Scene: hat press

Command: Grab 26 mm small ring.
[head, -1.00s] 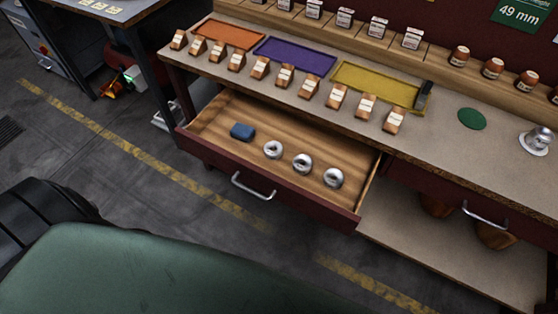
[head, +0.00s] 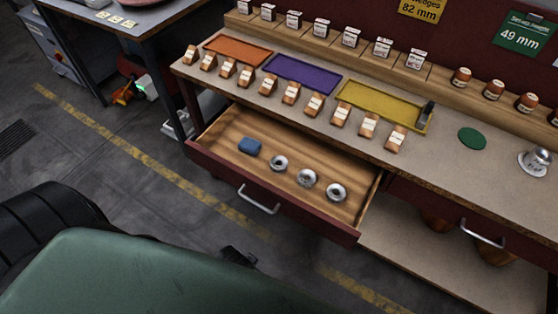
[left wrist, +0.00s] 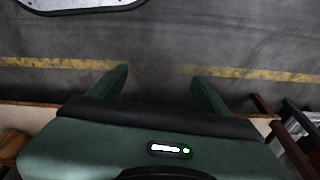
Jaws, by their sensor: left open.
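Three silver rings lie in a row in the open wooden drawer: a left ring (head: 279,163), a middle ring (head: 307,178) and a right ring (head: 336,192). They look close in size, and any size marks are too small to read, so I cannot tell which is 26 mm. The drawer (head: 225,135) is pulled out below the bench top. My left gripper (left wrist: 160,82) is open and empty in the left wrist view, with its two green fingers apart above the floor. No ring shows between them. My right gripper is not in view.
A blue block (head: 250,146) lies left of the rings in the drawer. The drawer handle (head: 259,201) sticks out in front. The bench top (head: 440,165) above holds several labelled wooden blocks and orange, purple and yellow trays (head: 375,108). The floor before the drawer is clear.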

